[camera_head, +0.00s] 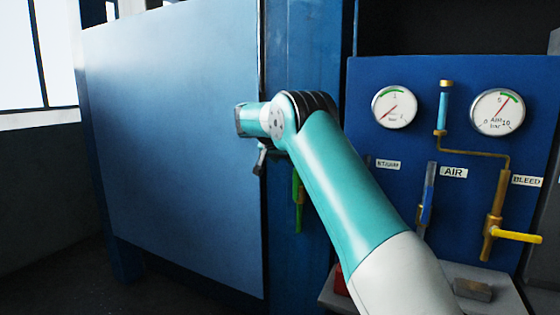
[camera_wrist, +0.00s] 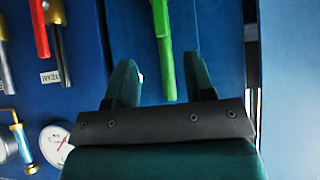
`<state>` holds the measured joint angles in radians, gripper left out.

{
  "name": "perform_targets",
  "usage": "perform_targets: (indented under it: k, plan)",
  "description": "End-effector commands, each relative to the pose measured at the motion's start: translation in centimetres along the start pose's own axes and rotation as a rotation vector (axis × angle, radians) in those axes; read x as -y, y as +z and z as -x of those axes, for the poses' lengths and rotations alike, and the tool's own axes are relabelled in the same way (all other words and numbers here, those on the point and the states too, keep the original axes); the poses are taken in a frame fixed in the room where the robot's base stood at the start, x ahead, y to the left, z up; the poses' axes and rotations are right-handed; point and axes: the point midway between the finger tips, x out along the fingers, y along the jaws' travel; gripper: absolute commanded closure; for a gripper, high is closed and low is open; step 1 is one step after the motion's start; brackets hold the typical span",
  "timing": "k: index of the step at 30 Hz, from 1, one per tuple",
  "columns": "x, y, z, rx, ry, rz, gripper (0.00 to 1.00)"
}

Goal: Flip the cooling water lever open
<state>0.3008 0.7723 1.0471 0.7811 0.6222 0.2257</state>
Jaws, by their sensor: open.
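A green lever (camera_head: 298,196), which I take for the cooling water lever, hangs upright on the blue column right of the big blue panel. It also shows in the wrist view (camera_wrist: 164,40), running down from the top edge and ending in front of my palm. My gripper (camera_wrist: 160,64) is open, with one dark finger on each side of the lever. The lever appears between the fingers with gaps on both sides; I cannot tell its depth between them.
A red lever (camera_wrist: 39,30) is left of my gripper in the wrist view. The large panel (camera_head: 175,150) stands close on the left.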

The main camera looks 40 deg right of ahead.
Motion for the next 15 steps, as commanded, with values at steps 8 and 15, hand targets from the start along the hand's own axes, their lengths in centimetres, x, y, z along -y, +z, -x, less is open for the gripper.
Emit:
perform_targets:
  k: [8,15]
  plan:
    - [0.0,0.1,3.3,0.001,0.0,0.001,0.51]
    - [0.0,0.0,3.6,0.001,0.001,0.002,0.51]
